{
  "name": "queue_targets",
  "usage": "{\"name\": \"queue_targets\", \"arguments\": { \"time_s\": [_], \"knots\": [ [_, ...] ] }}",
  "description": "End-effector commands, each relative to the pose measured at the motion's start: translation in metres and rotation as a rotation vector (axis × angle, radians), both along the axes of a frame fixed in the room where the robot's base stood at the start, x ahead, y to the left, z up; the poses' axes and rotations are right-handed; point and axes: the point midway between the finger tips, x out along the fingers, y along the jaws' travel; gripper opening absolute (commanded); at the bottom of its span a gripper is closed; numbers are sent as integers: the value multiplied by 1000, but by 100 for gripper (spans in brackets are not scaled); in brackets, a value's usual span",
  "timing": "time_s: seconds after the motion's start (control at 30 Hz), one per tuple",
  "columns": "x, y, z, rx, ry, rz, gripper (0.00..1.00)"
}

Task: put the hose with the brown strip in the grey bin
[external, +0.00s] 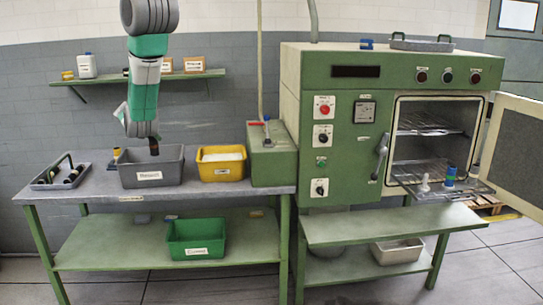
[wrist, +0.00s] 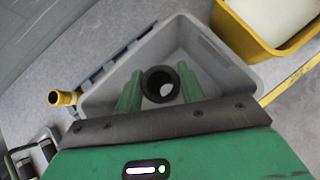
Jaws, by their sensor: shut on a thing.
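My gripper (external: 152,137) is above the grey bin at the left bench. Its two green fingers (wrist: 159,92) are shut on a black hose (wrist: 149,79), which shows end-on as a dark ring in the wrist view. In the external view the dark hose (external: 154,148) hangs below my gripper at the bin's rim height. No brown strip can be made out on it. The grey bin (external: 129,177) stands on the bench with a white label on its front. In the wrist view the bin (wrist: 235,76) lies below the hose, and its visible floor looks empty.
A yellow bin (external: 222,174) with white contents stands right of the grey bin. A tray (external: 40,184) with dark pieces lies left. A yellow-ended piece (wrist: 62,98) is beside the grey bin. The green oven (external: 290,110) stands right, door open. A green bin (external: 190,250) sits below.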

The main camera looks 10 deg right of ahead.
Motion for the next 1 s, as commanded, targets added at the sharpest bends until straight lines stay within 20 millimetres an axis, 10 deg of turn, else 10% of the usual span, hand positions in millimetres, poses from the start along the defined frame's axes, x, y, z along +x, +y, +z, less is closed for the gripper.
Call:
{"name": "queue_targets", "arguments": {
  "time_s": [0.47,0.5,0.6,1.0],
  "knots": [
    [0,0,-30,1,0,1,10],
    [0,0,-30,1,0,1,46],
    [0,0,-30,1,0,1,64],
    [-12,8,-15,0,-1,4,64]
  ]
}}
